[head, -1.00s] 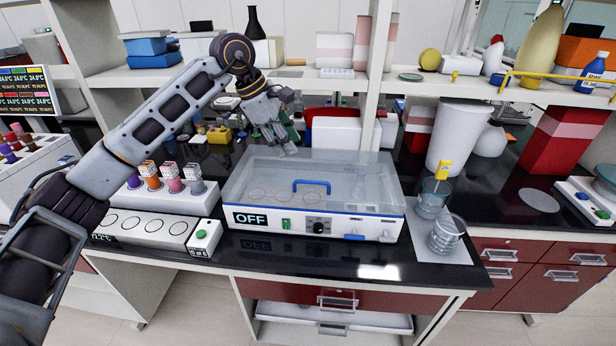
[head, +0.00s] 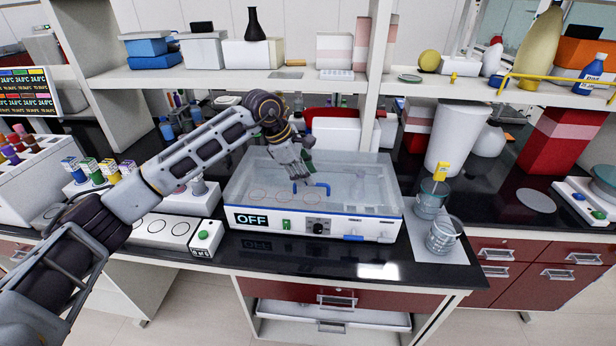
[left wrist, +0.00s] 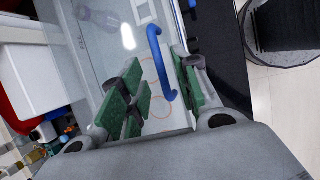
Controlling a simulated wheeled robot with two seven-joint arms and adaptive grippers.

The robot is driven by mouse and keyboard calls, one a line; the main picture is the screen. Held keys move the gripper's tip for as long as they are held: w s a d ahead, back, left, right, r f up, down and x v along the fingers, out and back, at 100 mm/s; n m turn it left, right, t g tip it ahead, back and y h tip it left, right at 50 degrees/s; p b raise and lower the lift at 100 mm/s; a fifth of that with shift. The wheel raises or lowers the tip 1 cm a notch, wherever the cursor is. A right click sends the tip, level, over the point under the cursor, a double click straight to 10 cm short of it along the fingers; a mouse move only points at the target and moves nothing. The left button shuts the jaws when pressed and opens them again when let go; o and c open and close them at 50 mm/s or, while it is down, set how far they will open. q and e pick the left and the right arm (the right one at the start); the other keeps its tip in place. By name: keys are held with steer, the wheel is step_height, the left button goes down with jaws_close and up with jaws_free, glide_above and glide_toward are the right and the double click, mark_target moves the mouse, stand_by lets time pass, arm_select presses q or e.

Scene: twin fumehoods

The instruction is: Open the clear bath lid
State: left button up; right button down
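The water bath (head: 310,226) stands on the black bench with an OFF display and knob on its front. Its clear lid (head: 360,180) lies shut on top, with a blue handle (head: 322,188) near the front. My left gripper (head: 300,182) is over the lid, pointing down at the handle's left end. In the left wrist view the blue handle (left wrist: 160,62) lies in the gap between the green-padded fingers of the left gripper (left wrist: 158,98). The fingers are apart; contact with the handle cannot be told. My right gripper is not in view.
A block with coloured tubes (head: 95,172) and a green-buttoned device (head: 204,238) stand left of the bath. Glass beakers (head: 443,236) stand close on its right. A shelf (head: 300,76) runs above the back of the bench.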

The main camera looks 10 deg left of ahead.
arm_select(q)
steer(key=shift+x, duration=1.2)
steer(key=shift+c, duration=0.5)
jaws_close()
